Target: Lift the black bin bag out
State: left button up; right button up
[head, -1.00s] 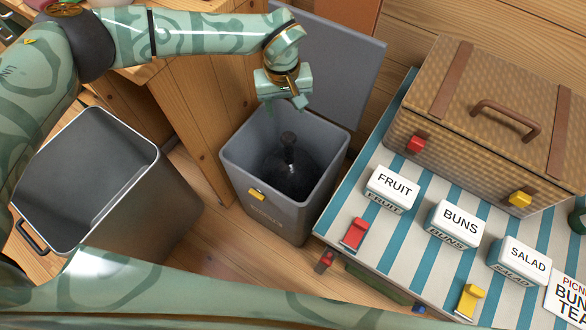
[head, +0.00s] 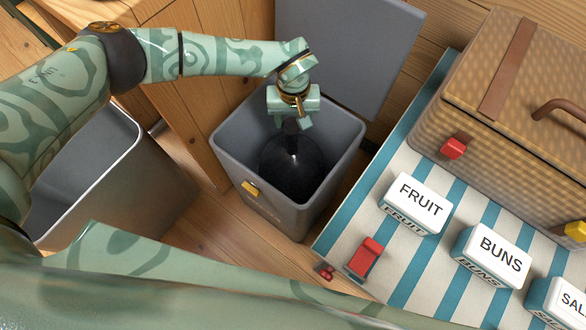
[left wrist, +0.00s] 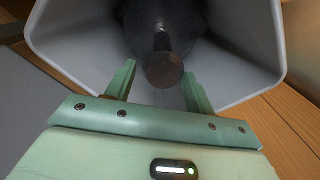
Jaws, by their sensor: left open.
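The black bin bag (head: 285,172) sits inside a grey open bin (head: 228,160). Its gathered neck stands upright, and in the left wrist view the neck's round top (left wrist: 164,70) points toward the camera. My left gripper (head: 292,122) is over the bin mouth, pointing down at the neck. In the left wrist view its two fingers (left wrist: 158,80) are spread apart, with the neck's top between and near the fingertips; I see no grip on it. My right gripper is out of view.
The bin's lid (head: 350,50) stands open behind it. An empty metal bin (head: 95,170) is at left. At right, a striped cloth (head: 345,215) holds a wicker hamper (head: 480,120) and white labelled blocks, FRUIT (head: 418,200) and BUNS (head: 492,252). A wooden cabinet is close by.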

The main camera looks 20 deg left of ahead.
aim_at(292, 131)
pick_arm(q)
notch_tip(292, 131, down, 5)
jog(key=b, duration=0.2)
jog(key=shift+s+a+f+b, duration=0.1)
jog(key=shift+s+f+b, duration=0.1)
jog(key=shift+b, duration=0.2)
jog(key=shift+r, duration=0.15)
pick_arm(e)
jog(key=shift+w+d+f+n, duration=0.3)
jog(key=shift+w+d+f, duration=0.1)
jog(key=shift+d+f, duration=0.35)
pick_arm(q)
grip_shut()
